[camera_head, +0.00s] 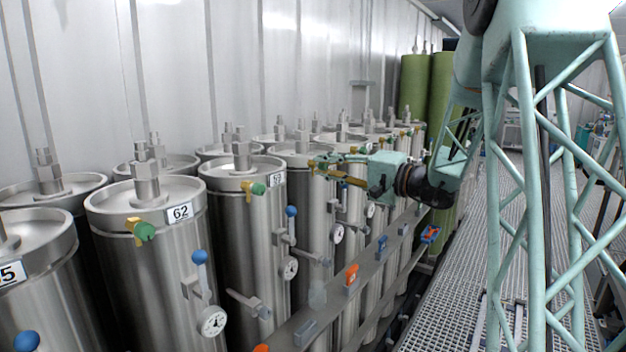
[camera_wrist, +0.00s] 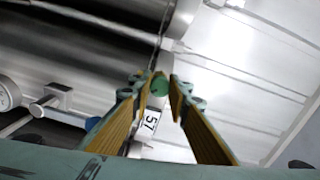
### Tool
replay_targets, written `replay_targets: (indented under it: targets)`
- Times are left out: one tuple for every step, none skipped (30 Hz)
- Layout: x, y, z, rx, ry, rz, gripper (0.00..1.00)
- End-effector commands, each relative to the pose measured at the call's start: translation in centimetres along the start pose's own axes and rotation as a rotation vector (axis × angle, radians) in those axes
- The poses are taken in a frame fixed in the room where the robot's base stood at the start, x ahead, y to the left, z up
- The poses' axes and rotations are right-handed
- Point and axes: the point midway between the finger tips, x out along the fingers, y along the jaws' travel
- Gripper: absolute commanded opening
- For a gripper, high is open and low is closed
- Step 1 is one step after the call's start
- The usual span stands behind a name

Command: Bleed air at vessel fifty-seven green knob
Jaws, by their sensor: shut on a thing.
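Vessel fifty-seven shows in the wrist view by its white label "57" (camera_wrist: 152,121), lying sideways in that picture. Its green knob (camera_wrist: 160,84) sits between my gripper's (camera_wrist: 163,88) yellow-brown fingertips, beside the label. My gripper is shut on this knob. In the head view my gripper (camera_head: 316,165) reaches left from the arm to the top edge of a steel vessel (camera_head: 304,205) just beyond the one labelled "59". The knob and the label are hidden or too small to make out there.
Nearer vessels carry labels "62" (camera_head: 180,212) and "59" (camera_head: 277,179), each with a green knob of its own. Blue-handled valves (camera_head: 201,258) and gauges (camera_head: 213,321) stick out from the fronts. A metal rail (camera_head: 325,310) runs along the row, with grated floor (camera_head: 450,305) to its right.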

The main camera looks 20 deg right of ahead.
Motion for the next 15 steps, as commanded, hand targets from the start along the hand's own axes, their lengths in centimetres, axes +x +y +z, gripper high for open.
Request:
replay_targets:
  targets:
    - [-0.01, -0.01, -0.01, 0.0, 0.0, 0.0, 0.07]
    - [-0.01, -0.01, -0.01, 0.0, 0.0, 0.0, 0.07]
    - [-0.01, -0.01, -0.01, 0.0, 0.0, 0.0, 0.07]
    - [-0.01, -0.01, -0.01, -0.001, 0.0, 0.0, 0.07]
    - [-0.01, -0.01, -0.01, -0.003, 0.0, 0.0, 0.07]
    - [-0.01, -0.01, -0.01, -0.007, 0.0, 0.0, 0.07]
    - [-0.01, -0.01, 0.0, -0.013, 0.0, 0.0, 0.07]
    - [-0.01, -0.01, 0.0, -0.019, 0.0, 0.0, 0.07]
    - [-0.01, -0.01, 0.0, -0.031, 0.0, 0.0, 0.07]
    - [-0.01, -0.01, 0.0, -0.043, 0.0, 0.0, 0.07]
    - [-0.01, -0.01, 0.0, -0.055, 0.0, 0.0, 0.07]
    - [-0.01, -0.01, 0.0, -0.075, 0.0, 0.0, 0.07]
    - [-0.01, -0.01, 0.0, -0.09, 0.0, 0.0, 0.07]
    - [-0.01, -0.01, 0.0, -0.107, 0.0, 0.0, 0.07]
    - [-0.01, -0.01, 0.0, -0.129, 0.0, 0.0, 0.07]
